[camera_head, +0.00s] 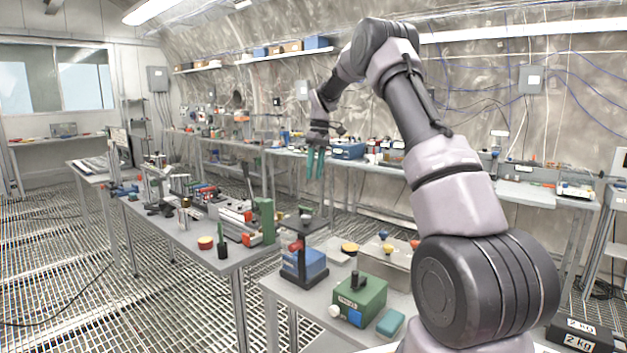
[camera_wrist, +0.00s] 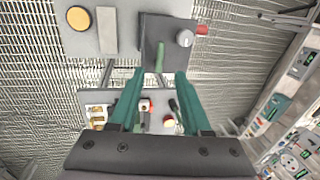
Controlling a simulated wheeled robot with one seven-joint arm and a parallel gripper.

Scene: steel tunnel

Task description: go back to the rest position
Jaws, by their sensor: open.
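My gripper (camera_head: 315,163) hangs with its green fingers pointing down, high above the gap between the benches in the head view. My arm arches up from the lower right and over to it. In the wrist view the two green fingers of my gripper (camera_wrist: 161,72) stand apart with nothing held between them. Benches and floor grating show well below the fingertips. The fingers look clear of all objects.
A near bench holds a green box (camera_head: 362,297), a blue-based stand (camera_head: 303,265) and a teal block (camera_head: 390,322). A left bench (camera_head: 200,235) carries several tools and a green block (camera_head: 265,220). Grated floor (camera_head: 60,270) is open at left.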

